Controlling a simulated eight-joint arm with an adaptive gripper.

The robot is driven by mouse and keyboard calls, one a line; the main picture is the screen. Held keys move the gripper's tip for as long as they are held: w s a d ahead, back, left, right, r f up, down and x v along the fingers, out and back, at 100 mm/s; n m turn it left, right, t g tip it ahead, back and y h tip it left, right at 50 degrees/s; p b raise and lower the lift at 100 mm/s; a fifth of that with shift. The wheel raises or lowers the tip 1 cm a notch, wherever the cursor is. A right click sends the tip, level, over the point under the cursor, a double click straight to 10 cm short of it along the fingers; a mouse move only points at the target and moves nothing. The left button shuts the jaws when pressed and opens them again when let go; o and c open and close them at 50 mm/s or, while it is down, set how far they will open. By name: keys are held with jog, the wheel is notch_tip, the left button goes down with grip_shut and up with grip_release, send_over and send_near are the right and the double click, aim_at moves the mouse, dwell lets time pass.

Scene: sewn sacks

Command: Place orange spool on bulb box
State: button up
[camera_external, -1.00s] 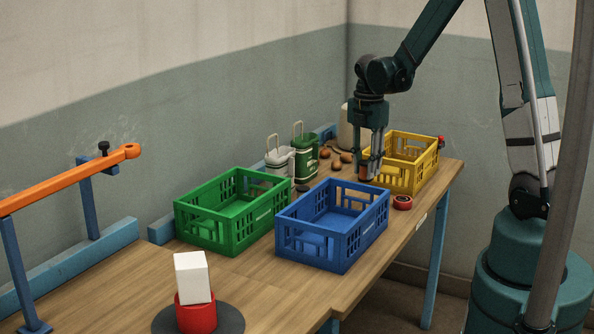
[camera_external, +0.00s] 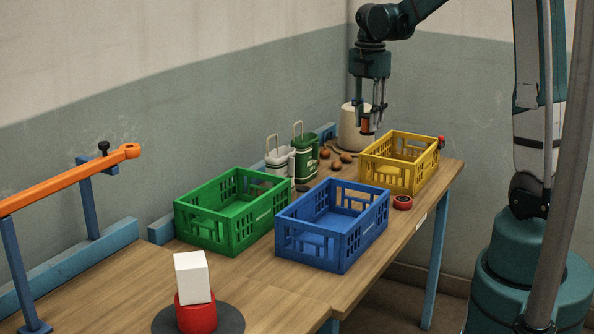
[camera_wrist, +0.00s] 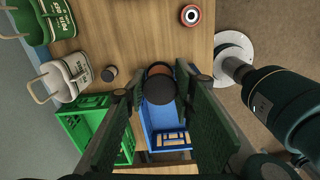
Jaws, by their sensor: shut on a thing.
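My gripper (camera_external: 371,130) is shut on the orange spool (camera_external: 366,125) and holds it in the air beside the yellow crate. In the wrist view, the spool (camera_wrist: 158,85) shows between the fingers with its dark round end toward the camera. A plain white box (camera_external: 191,277), which may be the bulb box, stands on a red cylinder (camera_external: 196,317) at the front left. No label on the box can be read. The gripper is far behind and to the right of this box. The box is not seen in the wrist view.
A green crate (camera_external: 190,235), a blue crate (camera_external: 315,253) and a yellow crate (camera_external: 412,180) stand between gripper and box. A red roll (camera_external: 402,202) lies near the table edge. Green (camera_external: 306,158) and white (camera_external: 280,162) containers stand behind. An orange bar (camera_external: 70,177) crosses the left.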

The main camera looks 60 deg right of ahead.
aim_at(368, 115)
notch_tip(368, 115, up, 13)
jog(key=w+a+n+p, duration=0.2)
jog(key=w+a, duration=0.2)
jog(key=a, duration=0.7)
jog(key=w+a+n+p, duration=0.1)
jog(key=w+a+n, duration=0.3)
jog(key=a, duration=0.7)
jog(key=w+a+n+p, duration=0.15)
jog(key=w+a, duration=0.35)
jog(key=a, duration=0.6)
jog(key=s+a+n+p, duration=0.2)
jog(key=s+a+n, duration=0.15)
jog(key=a, duration=1.15)
jog(key=s+a+n+p, duration=0.2)
jog(key=s+a, duration=0.2)
jog(key=a, duration=1.1)
jog(key=s+a+n+p, duration=0.1)
jog(key=s+a+n, duration=0.15)
jog(key=a, duration=1.25)
jog(key=shift+s+f, duration=0.25)
jog(key=shift+f, duration=1.15)
jog(key=shift+s+f, duration=0.2)
jog(key=shift+f, duration=1.15)
jog(key=shift+f, duration=0.1)
jog(key=shift+f, duration=2.8)
